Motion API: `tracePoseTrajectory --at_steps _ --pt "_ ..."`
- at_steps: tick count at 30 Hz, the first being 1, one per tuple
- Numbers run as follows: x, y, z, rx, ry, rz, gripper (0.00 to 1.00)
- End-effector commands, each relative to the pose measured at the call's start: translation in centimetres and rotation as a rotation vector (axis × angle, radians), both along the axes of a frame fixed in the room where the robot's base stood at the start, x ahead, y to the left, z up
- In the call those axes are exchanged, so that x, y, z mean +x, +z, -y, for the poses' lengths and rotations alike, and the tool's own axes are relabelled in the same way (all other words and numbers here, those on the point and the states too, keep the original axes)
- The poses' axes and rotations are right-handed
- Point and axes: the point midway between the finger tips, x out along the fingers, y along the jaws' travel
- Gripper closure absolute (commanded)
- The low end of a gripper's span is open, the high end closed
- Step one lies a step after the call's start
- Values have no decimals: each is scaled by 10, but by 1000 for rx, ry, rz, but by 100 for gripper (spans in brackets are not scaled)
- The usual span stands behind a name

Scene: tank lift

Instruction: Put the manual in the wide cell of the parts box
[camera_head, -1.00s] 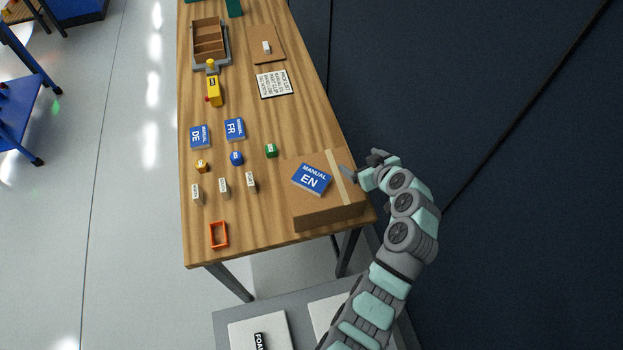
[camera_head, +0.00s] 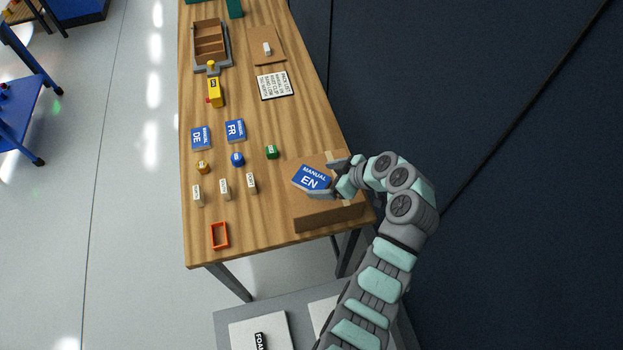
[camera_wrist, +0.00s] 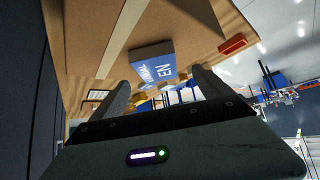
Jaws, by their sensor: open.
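The blue EN manual (camera_head: 311,177) lies on top of a closed cardboard box (camera_head: 329,215) at the table's near right. Blue DE (camera_head: 201,138) and FR (camera_head: 235,131) manuals lie flat on the table. The brown parts box (camera_head: 209,37), with divided cells, stands at the far end in a grey holder. My gripper (camera_head: 329,178) is open at the EN manual's right side, one finger towards each side. In the wrist view the EN manual (camera_wrist: 152,62) shows ahead, between and beyond the fingertips; I cannot tell whether they touch it.
A pack list card (camera_head: 275,86), yellow tool (camera_head: 215,92) and cardboard sheet (camera_head: 267,46) lie farther back. Small coloured blocks, several white upright pieces and an orange frame (camera_head: 220,236) stand left of the cardboard box. A dark wall (camera_head: 470,100) runs along the right.

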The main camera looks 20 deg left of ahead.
Motion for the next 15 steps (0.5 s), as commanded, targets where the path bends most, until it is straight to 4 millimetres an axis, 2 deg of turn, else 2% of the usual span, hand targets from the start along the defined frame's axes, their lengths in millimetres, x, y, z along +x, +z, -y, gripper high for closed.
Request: tracePoseTrajectory --at_steps 9,15 --pt "7 -24 -27 0 2 -6 11" --pt "9 -33 -34 -1 0 0 11"
